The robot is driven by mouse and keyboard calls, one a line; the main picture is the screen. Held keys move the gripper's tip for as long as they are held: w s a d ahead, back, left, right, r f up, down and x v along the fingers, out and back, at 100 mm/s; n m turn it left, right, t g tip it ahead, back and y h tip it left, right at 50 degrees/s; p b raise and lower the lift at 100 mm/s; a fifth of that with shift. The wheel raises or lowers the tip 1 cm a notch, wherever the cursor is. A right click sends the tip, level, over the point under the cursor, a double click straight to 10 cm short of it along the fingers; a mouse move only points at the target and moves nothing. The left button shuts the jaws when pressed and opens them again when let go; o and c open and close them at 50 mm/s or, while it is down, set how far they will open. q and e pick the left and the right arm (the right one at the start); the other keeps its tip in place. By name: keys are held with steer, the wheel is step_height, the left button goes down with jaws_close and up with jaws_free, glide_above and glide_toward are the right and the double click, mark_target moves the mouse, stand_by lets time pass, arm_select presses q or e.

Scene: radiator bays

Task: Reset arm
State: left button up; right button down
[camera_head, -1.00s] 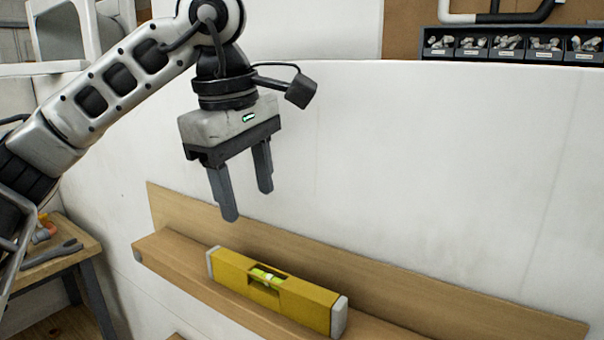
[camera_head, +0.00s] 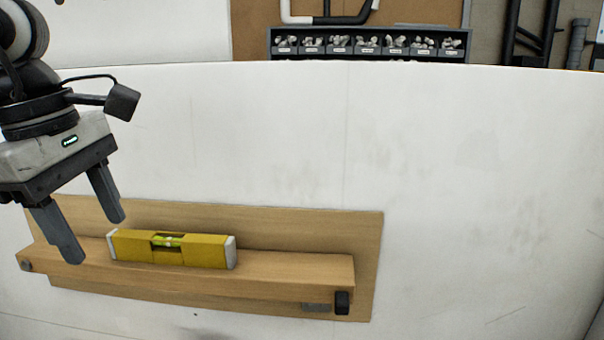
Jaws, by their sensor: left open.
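My left gripper (camera_head: 95,240) is at the left edge of the head view, pointing down, its two dark fingers apart with nothing between them. It appears in front of the left part of a wooden shelf (camera_head: 290,272). A yellow spirit level (camera_head: 205,251) with pale end caps lies on the shelf, to the right of the fingers and apart from them in the picture. My right gripper is not in view.
The shelf has a wooden backboard (camera_head: 365,235) against a white wall panel (camera_head: 480,180). Beyond the panel's top edge stands a dark rack of labelled bins (camera_head: 370,43) with small fittings. Dark pipes hang at the upper right. The space right of the shelf is clear.

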arm_select(q)
steer(key=d+f+n+g+h, duration=0.25)
steer(key=d+n+h, duration=0.35)
steer(key=d+h, duration=0.55)
steer(key=d+f+n+g+h, duration=0.1)
steer(key=d+f+n+h, duration=0.3)
steer(key=d+n+h, duration=0.5)
steer(key=w+a+f+n+t+y, duration=0.25)
steer(key=f+n+t+y, duration=0.25)
steer(key=f+n+t, duration=0.6)
steer(key=w+a+f+n+t+y, duration=0.2)
steer(key=w+f+n+t+y, duration=0.3)
steer(key=n+t, duration=0.7)
steer(key=s+a+f+n+g+y, duration=0.3)
steer(key=s+f+n, duration=0.4)
steer(key=f, duration=0.4)
steer(key=s+a+f+n+g+y, duration=0.4)
steer(key=s+f+n+g, duration=0.3)
steer(key=f, duration=0.4)
steer(key=shift+s+f+n+g+y, duration=0.4)
steer(key=shift+s+y, duration=0.2)
steer(key=shift+y, duration=0.25)
